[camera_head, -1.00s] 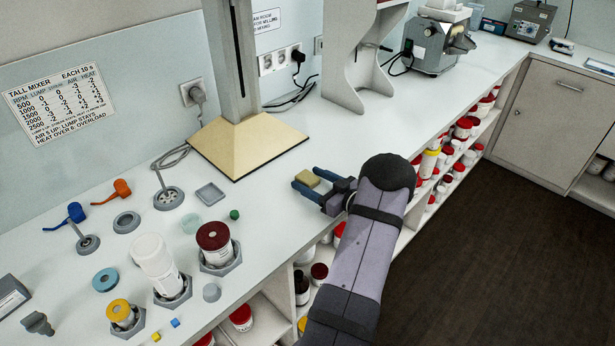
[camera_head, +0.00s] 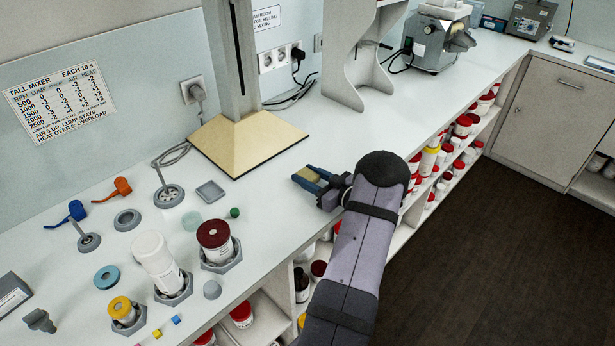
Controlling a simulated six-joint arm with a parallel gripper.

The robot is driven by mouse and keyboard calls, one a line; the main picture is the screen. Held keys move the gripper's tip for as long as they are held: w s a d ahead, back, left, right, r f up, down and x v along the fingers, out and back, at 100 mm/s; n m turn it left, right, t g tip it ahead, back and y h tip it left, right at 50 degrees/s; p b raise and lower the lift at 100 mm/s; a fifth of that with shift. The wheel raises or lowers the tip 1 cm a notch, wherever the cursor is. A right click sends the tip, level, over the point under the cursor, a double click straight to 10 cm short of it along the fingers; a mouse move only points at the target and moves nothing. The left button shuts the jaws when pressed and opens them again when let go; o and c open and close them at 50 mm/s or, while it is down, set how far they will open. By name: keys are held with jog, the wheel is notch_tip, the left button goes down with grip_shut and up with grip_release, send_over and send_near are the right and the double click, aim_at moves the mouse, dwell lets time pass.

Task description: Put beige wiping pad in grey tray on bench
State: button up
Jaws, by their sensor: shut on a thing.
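My gripper (camera_head: 308,178) is over the bench near its front edge, its dark blue fingers on either side of the beige wiping pad (camera_head: 306,174). It is shut on the pad. The fingers hide part of the pad's sides, and I cannot tell whether it touches the bench top. The small square grey tray (camera_head: 210,191) lies on the bench (camera_head: 270,215) to the left of my gripper, apart from it. The tray looks empty.
A tan square base with a column (camera_head: 247,141) stands behind the tray. The bench between tray and gripper is clear.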

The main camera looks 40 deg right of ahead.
aim_at(308, 173)
jog(key=shift+r+b, duration=0.9)
jog(key=shift+r, duration=4.05)
jog(key=shift+r+p, duration=0.9)
notch_tip(308, 173, down, 3)
jog(key=b, duration=0.5)
jog(key=shift+d+r, duration=0.15)
jog(key=shift+r, duration=0.05)
jog(key=b, duration=0.2)
jog(key=shift+b, duration=0.35)
jog(key=shift+w+r+b, duration=0.1)
jog(key=shift+b, duration=0.55)
